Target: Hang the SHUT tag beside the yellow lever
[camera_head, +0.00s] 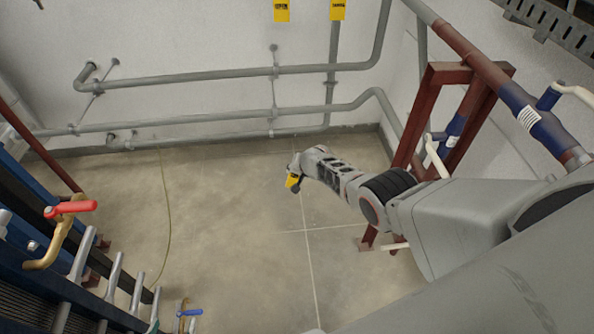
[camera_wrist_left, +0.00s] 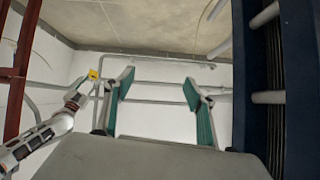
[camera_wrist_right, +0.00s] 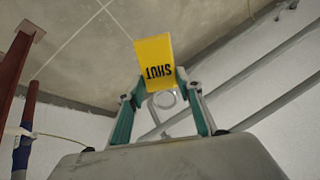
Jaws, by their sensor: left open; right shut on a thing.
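The yellow SHUT tag (camera_wrist_right: 154,57) is held between the fingertips of my right gripper (camera_wrist_right: 160,85); its lettering looks upside down in the right wrist view. In the head view the right gripper (camera_head: 297,168) reaches in from the right, with the tag (camera_head: 292,181) at its tip above the floor. In the left wrist view the tag (camera_wrist_left: 93,74) shows small at the left. My left gripper (camera_wrist_left: 158,82) is open, with nothing between its fingers. I cannot make out a clearly yellow lever in any view.
A red-handled valve (camera_head: 72,208) and a blue-handled one (camera_head: 190,312) are by the blue exchanger at left. Pale levers (camera_head: 437,157) are on the pipes at right. Two yellow tags (camera_head: 281,11) (camera_head: 338,9) hang on the back wall. The middle floor (camera_head: 230,220) is mostly clear.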

